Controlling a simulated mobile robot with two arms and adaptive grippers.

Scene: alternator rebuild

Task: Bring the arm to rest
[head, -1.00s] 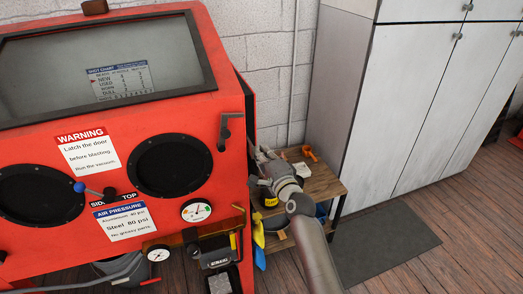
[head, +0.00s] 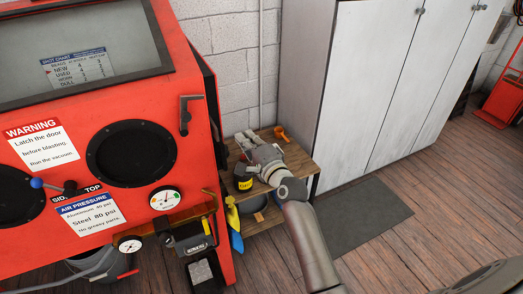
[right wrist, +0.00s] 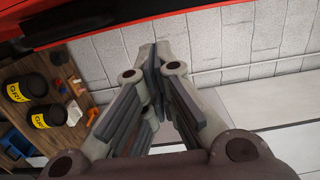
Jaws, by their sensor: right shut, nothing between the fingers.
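My right arm reaches up from the bottom in the head view, and its gripper (head: 243,139) is over the small wooden stand, just right of the red blast cabinet. The fingers are together and empty. In the right wrist view the gripper (right wrist: 155,58) also shows its fingertips meeting, with the pale block wall behind them. My left gripper is not in view.
The red blast cabinet (head: 195,75) stands close on the left. The wooden stand (head: 297,160) holds black cans with yellow labels (right wrist: 40,118) and an orange item (head: 281,133). A white cupboard (head: 375,90) stands right, with a dark mat (head: 365,215) before it.

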